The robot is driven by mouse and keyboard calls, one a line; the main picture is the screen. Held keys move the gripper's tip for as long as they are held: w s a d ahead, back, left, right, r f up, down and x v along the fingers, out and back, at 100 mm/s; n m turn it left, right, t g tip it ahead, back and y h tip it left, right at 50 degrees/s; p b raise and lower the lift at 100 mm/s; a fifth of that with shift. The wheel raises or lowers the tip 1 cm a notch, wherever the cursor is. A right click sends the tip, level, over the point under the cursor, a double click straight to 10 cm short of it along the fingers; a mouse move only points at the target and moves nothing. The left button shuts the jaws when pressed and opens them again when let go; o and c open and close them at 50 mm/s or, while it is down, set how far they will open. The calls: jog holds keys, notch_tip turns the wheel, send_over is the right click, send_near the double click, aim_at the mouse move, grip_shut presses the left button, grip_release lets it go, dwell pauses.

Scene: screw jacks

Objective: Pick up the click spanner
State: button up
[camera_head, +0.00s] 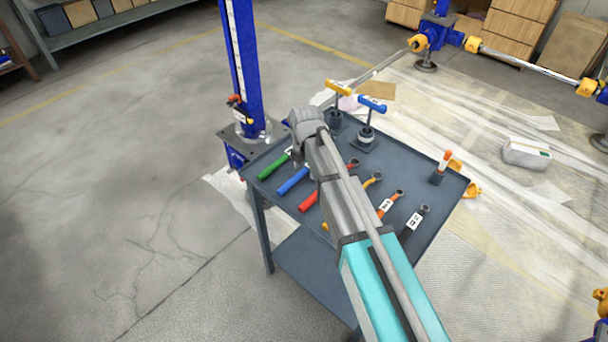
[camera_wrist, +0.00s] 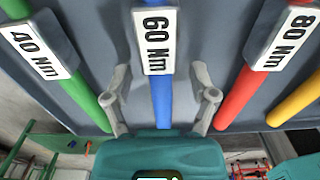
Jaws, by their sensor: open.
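Several click spanners with coloured handles lie in a row on the grey table (camera_head: 440,208). In the wrist view a blue one (camera_wrist: 161,98) labelled 60 Nm runs up the middle. A green one (camera_wrist: 85,98) labelled 40 Nm lies to its left, and a red one (camera_wrist: 236,95) labelled 80 Nm to its right. My gripper (camera_wrist: 161,84) is open, one finger on each side of the blue handle with a gap on both sides. I cannot tell its height above the handle. In the head view my arm hides parts of the row.
A yellow-handled spanner (camera_wrist: 296,103) lies beyond the red one. Orange (camera_head: 388,207) and dark (camera_head: 412,224) ones lie further right. T-handled tools with yellow (camera_head: 339,88) and blue (camera_head: 372,104) bars stand at the table's back. A blue column (camera_head: 243,70) rises behind the table's left corner.

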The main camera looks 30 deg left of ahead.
dwell(0.6)
grip_shut()
